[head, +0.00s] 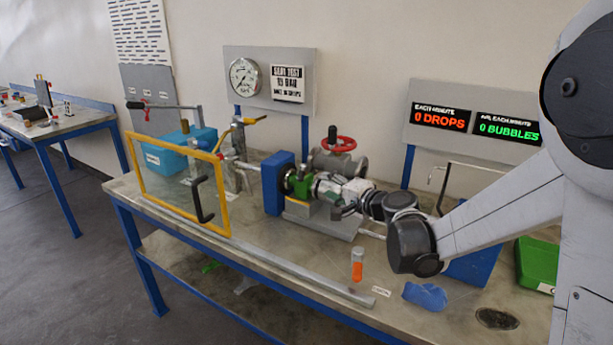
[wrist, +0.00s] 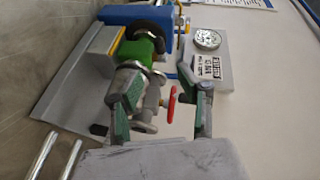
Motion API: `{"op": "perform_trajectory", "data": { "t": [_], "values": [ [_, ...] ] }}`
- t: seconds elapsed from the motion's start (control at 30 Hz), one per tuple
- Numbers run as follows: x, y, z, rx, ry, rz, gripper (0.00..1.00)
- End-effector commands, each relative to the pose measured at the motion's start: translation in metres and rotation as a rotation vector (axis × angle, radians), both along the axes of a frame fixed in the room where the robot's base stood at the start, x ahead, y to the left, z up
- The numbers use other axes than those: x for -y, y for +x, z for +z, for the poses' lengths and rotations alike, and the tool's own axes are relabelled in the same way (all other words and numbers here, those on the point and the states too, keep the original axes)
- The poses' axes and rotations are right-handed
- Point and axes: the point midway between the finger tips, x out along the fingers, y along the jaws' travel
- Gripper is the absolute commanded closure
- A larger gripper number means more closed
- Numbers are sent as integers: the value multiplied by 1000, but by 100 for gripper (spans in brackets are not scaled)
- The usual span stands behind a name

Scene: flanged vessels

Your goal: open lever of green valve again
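The green valve (head: 301,187) sits on the bench rig, just right of a blue block. In the wrist view its green body (wrist: 137,50) shows at the upper left, ahead of my gripper. I cannot clearly make out its lever apart from the body. My gripper (head: 336,203) is right beside the valve in the head view. In the wrist view my gripper (wrist: 163,82) has its two fingers well apart. The left finger overlaps the near end of the valve, so contact is unclear. Nothing is seen held between the fingers.
A grey valve with a red handwheel (head: 340,143) stands just behind. A yellow-framed clear shield (head: 183,187) stands at the left front. A pressure gauge (head: 243,77) hangs behind.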

Motion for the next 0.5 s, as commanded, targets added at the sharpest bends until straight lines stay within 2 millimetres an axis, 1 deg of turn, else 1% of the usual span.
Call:
{"op": "perform_trajectory", "data": {
  "t": [0.5],
  "values": [
    [-55,71,-17,0,-1,2,64]
  ]
}}
